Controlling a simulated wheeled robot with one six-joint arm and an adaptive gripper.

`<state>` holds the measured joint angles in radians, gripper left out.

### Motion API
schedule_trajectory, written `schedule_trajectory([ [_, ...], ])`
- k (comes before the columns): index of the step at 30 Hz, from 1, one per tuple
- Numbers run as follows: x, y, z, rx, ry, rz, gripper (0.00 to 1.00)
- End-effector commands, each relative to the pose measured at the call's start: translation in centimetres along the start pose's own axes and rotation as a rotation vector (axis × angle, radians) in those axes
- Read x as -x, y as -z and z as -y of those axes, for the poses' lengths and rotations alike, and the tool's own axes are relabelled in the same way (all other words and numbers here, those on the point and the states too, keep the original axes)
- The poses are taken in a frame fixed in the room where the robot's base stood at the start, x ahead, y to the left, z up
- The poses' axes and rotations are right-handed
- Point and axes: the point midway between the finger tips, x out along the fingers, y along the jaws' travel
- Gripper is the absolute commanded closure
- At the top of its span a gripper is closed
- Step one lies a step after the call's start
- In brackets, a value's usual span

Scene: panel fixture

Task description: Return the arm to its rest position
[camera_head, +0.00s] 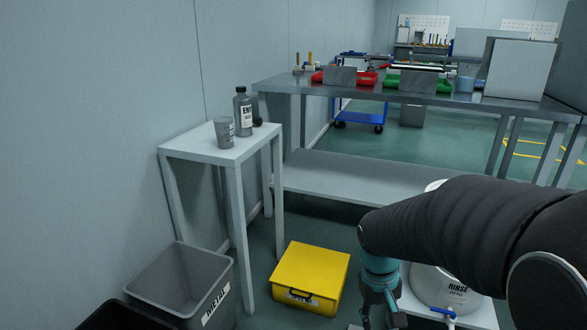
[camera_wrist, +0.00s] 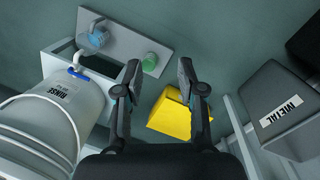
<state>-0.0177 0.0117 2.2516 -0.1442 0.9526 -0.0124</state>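My gripper (camera_wrist: 158,92) is open, its two fingers apart with nothing between them in the wrist view. In the head view my gripper (camera_head: 383,310) hangs pointing down at the lower right, partly cut by the bottom edge. My black-sleeved arm crosses the lower right of the head view and hides part of the white rinse container (camera_head: 458,292). The gripper is to the right of the yellow bin (camera_head: 310,276) and beside the rinse container. No contact with either shows.
A small white table (camera_head: 200,150) holds a grey cup (camera_head: 224,132) and a bottle (camera_head: 242,108). A grey metal bin (camera_head: 180,280) stands at lower left. A workbench (camera_head: 300,84) with red and green trays is behind. Open floor lies beyond it.

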Motion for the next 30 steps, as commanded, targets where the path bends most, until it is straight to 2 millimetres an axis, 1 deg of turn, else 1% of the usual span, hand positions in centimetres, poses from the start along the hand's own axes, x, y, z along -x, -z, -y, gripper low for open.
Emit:
schedule_trajectory([
  [1, 1.5, -1.0, 0.2, -0.018, 0.013, -0.04, 0.61],
  [3, 2.9, -2.2, 0.6, -0.042, 0.032, -0.087, 0.61],
  [12, 8.2, -7.5, 1.8, -0.11, 0.091, -0.278, 0.61],
  [18, 11.7, -10.7, 1.8, -0.131, 0.096, -0.409, 0.61],
  [24, 15.1, -12.2, 1.5, -0.14, 0.087, -0.53, 0.61],
  [27, 16.0, -12.6, 1.6, -0.143, 0.085, -0.559, 0.61],
  [30, 16.5, -12.7, 1.5, -0.144, 0.084, -0.567, 0.61],
])
